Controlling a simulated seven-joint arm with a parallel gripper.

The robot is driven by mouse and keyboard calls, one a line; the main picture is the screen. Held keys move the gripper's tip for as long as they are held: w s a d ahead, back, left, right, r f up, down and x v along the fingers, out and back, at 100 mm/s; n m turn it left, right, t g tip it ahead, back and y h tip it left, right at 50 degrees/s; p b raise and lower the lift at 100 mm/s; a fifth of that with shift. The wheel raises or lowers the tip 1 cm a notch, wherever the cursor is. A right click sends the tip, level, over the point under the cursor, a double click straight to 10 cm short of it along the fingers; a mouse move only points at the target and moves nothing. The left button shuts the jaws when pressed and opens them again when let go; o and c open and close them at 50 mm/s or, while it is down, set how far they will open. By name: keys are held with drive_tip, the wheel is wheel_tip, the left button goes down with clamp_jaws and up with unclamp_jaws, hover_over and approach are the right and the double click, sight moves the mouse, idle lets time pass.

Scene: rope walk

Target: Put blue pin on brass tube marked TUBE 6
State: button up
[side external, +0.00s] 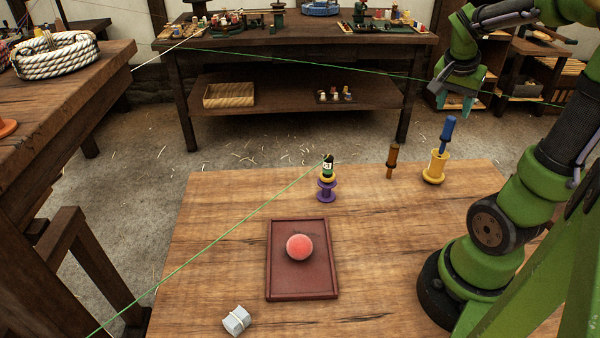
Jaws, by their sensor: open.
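The blue pin (447,130) stands nearly upright, leaning slightly right, with its lower end at the top of a yellow flanged piece (435,166) on the table's right back. Whether it sits inside or on top of that piece I cannot tell. My gripper (456,102) is open and empty, in the air, in the picture just above the blue pin and apart from it. A brown-orange upright cylinder (392,161) stands left of the yellow piece. I can read no TUBE 6 mark, so I cannot tell which piece is the brass tube.
A purple spool (326,191) carries a yellow ring and a dark green piece with a numbered label (328,167); a green line runs from it to the lower left. A grey-white block (236,320) lies in front.

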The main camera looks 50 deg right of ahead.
drive_tip(key=w+a+r+n+t+y, duration=0.1)
drive_tip(key=a+n, duration=0.6)
drive_tip(key=a, duration=0.8)
drive_tip(key=w+a+r+n+t+y, duration=0.2)
drive_tip(key=w+a+n+t+y, duration=0.2)
drive_tip(key=a, duration=1.1)
drive_tip(key=n+t+y, duration=0.1)
drive_tip(key=n+t, duration=0.1)
drive_tip(key=n, duration=0.1)
drive_tip(key=shift+a+y, duration=0.3)
drive_tip(key=shift+a, duration=0.1)
